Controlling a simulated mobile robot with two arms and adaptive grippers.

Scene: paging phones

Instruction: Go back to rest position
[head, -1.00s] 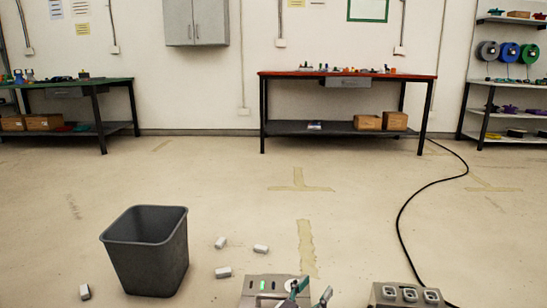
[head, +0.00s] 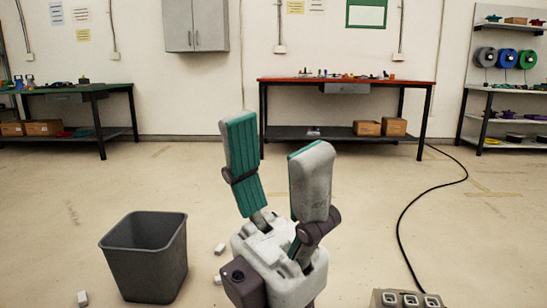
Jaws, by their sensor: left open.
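My left gripper (head: 277,140) stands large in the lower middle of the head view, fingers pointing up. Its two teal and grey fingers are spread apart with nothing between them. A grey metal box with white-framed slots (head: 408,299) shows at the bottom edge, right of the gripper; its lower part is cut off. The place where a second metal box stood is covered by my gripper. My right gripper is not in view.
A dark grey bin (head: 146,258) stands on the floor at left, with small white blocks (head: 83,298) around it. A black cable (head: 403,215) runs along the floor at right. A red-topped table (head: 345,80), a green-topped table (head: 67,86) and shelves (head: 503,88) line the wall.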

